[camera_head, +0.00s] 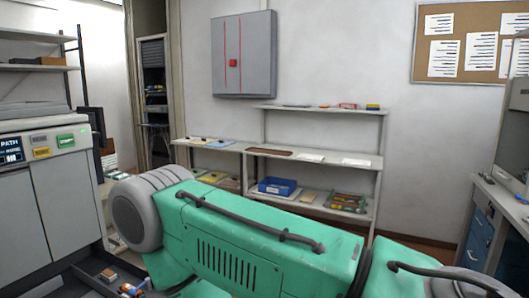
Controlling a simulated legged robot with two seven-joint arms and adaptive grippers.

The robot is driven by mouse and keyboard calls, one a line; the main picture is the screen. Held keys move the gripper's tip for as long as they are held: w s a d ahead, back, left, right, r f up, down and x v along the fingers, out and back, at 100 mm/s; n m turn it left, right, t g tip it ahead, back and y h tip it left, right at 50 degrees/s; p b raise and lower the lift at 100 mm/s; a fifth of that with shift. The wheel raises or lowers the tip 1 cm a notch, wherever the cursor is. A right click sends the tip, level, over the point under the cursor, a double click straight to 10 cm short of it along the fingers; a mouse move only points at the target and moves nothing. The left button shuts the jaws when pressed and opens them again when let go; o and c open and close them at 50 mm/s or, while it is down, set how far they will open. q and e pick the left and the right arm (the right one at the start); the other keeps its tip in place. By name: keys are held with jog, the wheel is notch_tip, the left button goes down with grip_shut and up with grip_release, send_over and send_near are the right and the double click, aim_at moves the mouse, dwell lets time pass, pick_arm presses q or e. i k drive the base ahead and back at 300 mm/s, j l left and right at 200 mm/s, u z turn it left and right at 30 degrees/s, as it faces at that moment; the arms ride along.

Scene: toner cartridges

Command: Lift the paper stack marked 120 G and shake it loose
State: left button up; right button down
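No paper stack with a readable 120 G mark shows in the head view. Neither of my grippers is in view. A large green and grey part of my own body fills the lower middle and hides whatever lies behind it.
A grey printer-like machine (60,200) stands at the left. A low shelf unit (318,157) along the back wall holds a blue bin (277,187). A desk with blue drawers (480,240) is at the right. A grey wall cabinet (245,55) hangs above.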

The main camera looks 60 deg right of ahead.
aim_at(352, 163)
jog(key=z, duration=1.7)
jog(key=i+l+z, duration=0.3)
jog(key=i+z, duration=0.15)
jog(key=i, duration=0.25)
jog(key=i+z, duration=0.4)
jog(key=i, duration=0.25)
jog(key=i+u, duration=0.25)
jog(key=i, duration=0.45)
jog(key=i+u, duration=0.25)
jog(key=i, duration=0.45)
jog(key=i+l+u, duration=0.3)
jog(key=i, duration=1.5)
jog(key=i+j, duration=0.15)
jog(key=i, duration=1.05)
jog(key=z, duration=1.65)
